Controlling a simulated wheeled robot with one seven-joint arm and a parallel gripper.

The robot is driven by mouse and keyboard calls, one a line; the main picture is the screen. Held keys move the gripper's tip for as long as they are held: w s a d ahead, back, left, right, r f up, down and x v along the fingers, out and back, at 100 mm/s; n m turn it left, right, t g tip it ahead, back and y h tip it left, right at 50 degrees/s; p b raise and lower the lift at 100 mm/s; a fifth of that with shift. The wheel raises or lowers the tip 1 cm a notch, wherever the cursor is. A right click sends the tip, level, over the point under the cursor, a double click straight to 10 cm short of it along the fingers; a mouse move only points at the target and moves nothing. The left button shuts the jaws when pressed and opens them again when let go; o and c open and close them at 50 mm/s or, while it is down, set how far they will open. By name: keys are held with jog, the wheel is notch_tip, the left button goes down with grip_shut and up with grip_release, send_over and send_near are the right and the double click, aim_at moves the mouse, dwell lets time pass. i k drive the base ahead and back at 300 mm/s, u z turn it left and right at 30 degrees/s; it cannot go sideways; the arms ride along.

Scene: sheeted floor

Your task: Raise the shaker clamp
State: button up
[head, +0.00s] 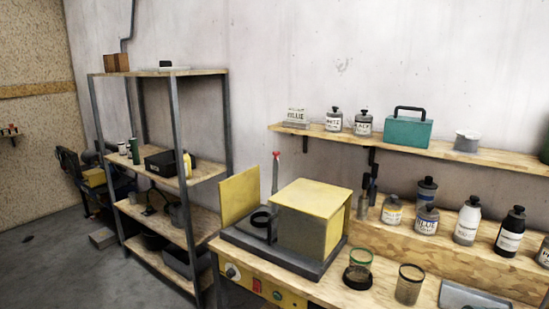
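A shaker-like machine sits on the wooden bench. It has a dark grey base plate (243,243), a box with a yellow top (312,197), and an upright yellow panel (239,192) at its left. A black ring-shaped part (262,221) lies between panel and box, low near the base; I cannot tell whether it is the clamp. A thin upright rod with a red tip (276,156) rises behind the box. A control panel with a knob (232,270) and buttons is on the bench front. My gripper is not in view.
A green-rimmed glass (360,262) in a black holder and a clear glass (409,284) stand right of the machine. Several labelled bottles (426,219) stand behind. A wall shelf (415,146) holds a teal box (408,132). A metal rack (188,72) is left; open floor (45,255) lies beyond.

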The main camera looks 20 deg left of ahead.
aim_at(276, 170)
jog(key=u, duration=1.6)
jog(key=i, duration=1.3)
jog(key=z, duration=1.9)
